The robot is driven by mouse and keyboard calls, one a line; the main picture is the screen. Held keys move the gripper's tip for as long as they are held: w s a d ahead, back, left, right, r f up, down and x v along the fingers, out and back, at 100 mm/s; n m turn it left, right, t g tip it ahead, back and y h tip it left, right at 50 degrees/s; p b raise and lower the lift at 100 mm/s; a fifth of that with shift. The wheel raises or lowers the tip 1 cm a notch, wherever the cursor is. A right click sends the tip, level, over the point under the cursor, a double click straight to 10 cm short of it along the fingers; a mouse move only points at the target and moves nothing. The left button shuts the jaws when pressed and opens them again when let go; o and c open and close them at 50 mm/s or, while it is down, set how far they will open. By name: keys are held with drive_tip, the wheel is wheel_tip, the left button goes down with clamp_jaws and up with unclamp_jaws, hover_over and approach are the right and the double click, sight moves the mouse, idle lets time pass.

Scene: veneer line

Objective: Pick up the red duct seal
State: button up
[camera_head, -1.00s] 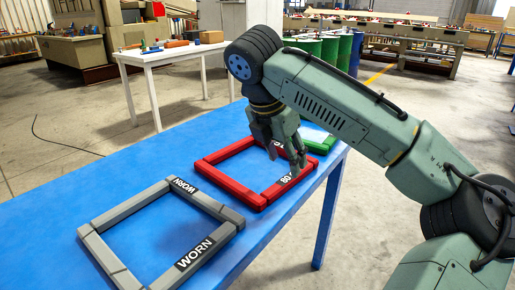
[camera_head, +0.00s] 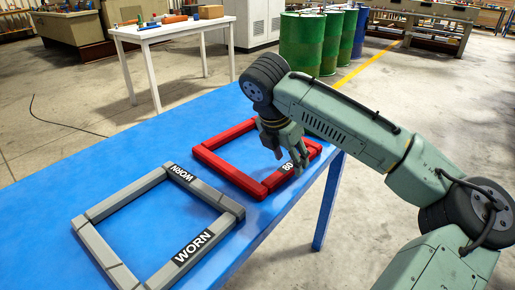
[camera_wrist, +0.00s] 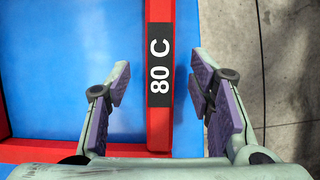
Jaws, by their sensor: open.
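The red duct seal (camera_head: 226,170) is a square frame lying flat on the blue table (camera_head: 130,150), near its right end. Its near-right bar bears a black label reading "80 C". My gripper (camera_head: 290,165) is over that bar in the head view and hides part of it. In the wrist view, my gripper (camera_wrist: 163,70) is open, with one finger on each side of the labelled bar of the red duct seal (camera_wrist: 159,133). There are gaps between the bar and both fingers. The gripper is empty.
A grey seal (camera_head: 122,197) labelled "WORN" lies on the table to the left of the red one. The table's edge runs close beside the labelled red bar, with concrete floor beyond. A white table (camera_head: 165,30) and green drums (camera_head: 303,45) stand behind.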

drive_tip(key=shift+x, duration=0.85)
drive_tip(key=shift+c, duration=0.3)
clamp_jaws()
